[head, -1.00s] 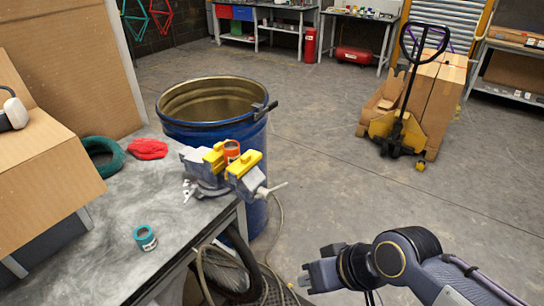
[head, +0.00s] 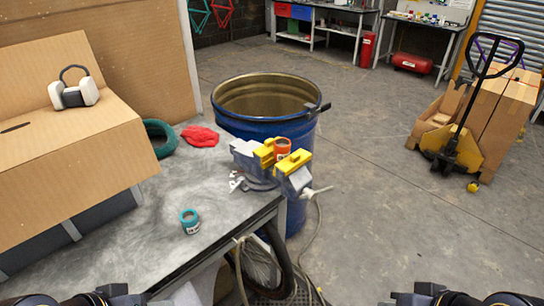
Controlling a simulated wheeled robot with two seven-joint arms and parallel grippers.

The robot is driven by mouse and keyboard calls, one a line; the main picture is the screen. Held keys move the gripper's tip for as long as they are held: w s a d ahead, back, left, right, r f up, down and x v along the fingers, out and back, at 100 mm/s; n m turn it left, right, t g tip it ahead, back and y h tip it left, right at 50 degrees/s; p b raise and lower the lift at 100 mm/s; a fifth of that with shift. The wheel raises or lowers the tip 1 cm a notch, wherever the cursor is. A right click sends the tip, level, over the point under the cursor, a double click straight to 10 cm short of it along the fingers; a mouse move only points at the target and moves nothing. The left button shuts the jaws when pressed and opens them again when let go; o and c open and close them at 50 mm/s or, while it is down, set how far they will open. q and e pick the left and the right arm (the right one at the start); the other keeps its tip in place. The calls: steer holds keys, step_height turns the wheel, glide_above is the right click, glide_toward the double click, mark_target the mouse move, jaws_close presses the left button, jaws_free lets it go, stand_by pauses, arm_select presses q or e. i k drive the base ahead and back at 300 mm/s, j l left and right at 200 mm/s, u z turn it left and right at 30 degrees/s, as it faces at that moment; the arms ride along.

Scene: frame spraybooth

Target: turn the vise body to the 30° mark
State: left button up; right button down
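The vise (head: 247,153) sits at the right corner of the grey workbench (head: 150,238). It has a grey body, yellow jaw covers (head: 294,161) and a handle pointing right. An orange can (head: 283,146) shows between the yellow covers; I cannot tell whether it is clamped. The angle marks and the 30° mark are too small to make out. My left gripper (head: 113,290) and my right gripper (head: 420,294) show only in part at the bottom edge, both well apart from the vise. Their fingers are not clear enough to tell open from shut.
A blue drum (head: 245,127) stands right behind the vise. On the bench are a teal tin (head: 190,221), a red cloth (head: 200,136), a green ring (head: 158,137) and a cardboard box (head: 60,170) with earmuffs (head: 74,92).

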mark_target(244, 158)
steer(key=i+l+z, duration=0.1)
steer(key=i+l, duration=0.35)
steer(key=i+l+z, duration=0.1)
steer(key=i+l, duration=0.3)
steer(key=i, duration=0.15)
